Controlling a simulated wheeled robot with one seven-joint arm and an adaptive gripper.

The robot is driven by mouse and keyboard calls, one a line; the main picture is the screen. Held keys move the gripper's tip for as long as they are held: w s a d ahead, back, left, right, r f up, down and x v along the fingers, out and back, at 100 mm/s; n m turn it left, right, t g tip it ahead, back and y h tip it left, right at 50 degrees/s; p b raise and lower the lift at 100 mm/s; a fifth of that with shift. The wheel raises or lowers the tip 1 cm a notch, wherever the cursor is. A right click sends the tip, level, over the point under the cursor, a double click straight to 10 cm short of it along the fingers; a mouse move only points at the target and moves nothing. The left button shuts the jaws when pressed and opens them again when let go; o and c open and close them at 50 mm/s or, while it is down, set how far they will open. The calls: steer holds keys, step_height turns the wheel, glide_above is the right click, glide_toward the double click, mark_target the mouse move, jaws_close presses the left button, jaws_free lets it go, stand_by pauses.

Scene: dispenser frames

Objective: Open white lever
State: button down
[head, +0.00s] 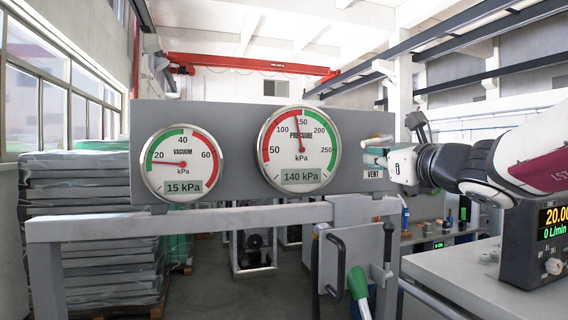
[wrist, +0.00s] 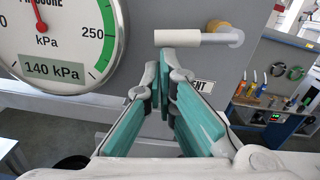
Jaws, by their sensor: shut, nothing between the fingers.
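The white lever (wrist: 178,37) is a short white bar lying level at the top of the wrist view. My gripper (wrist: 166,68) has teal finger pads and is shut and empty. Its fingertips show just below the left part of the lever; I cannot tell if they touch it.
The grey panel (head: 232,118) carries a vacuum gauge (head: 182,162) reading 15 kPa and a pressure gauge (head: 299,149) reading 140 kPa. Black handles (head: 330,262) and a green-gripped lever (head: 358,284) are below. A display box (head: 540,240) stands at right. A workbench with tools (wrist: 275,105) is behind.

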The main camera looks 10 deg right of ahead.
steer(key=shift+a+r, duration=0.2)
steer(key=shift+r, duration=0.05)
steer(key=shift+f, duration=0.1)
stand_by(0.5)
